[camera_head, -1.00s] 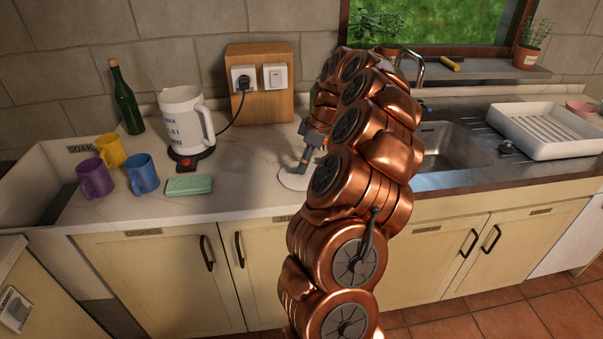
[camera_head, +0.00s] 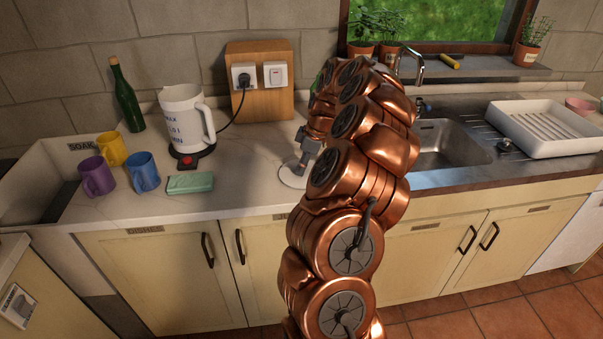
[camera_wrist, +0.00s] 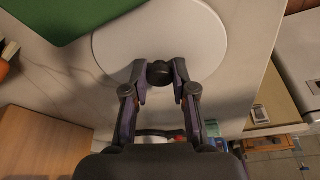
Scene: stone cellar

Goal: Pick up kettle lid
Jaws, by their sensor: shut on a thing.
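The kettle lid is a white disc with a dark knob. In the head view the lid (camera_head: 291,178) is at the counter's middle, partly hidden by my gripper and arm. In the wrist view the lid (camera_wrist: 205,35) fills the top middle. My gripper (camera_wrist: 160,76) is shut on its dark round knob, one finger on each side; it also shows in the head view (camera_head: 299,166). I cannot tell whether the lid is clear of the counter. The white kettle (camera_head: 182,122) stands open-topped on its dark base to the left.
Purple (camera_head: 96,177), yellow (camera_head: 111,149) and blue (camera_head: 144,172) mugs, a green sponge (camera_head: 189,183) and a green bottle (camera_head: 124,97) stand left. A socket block (camera_head: 259,84) is behind. The sink (camera_head: 448,146) and white rack (camera_head: 545,130) are right. Counter between sponge and lid is clear.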

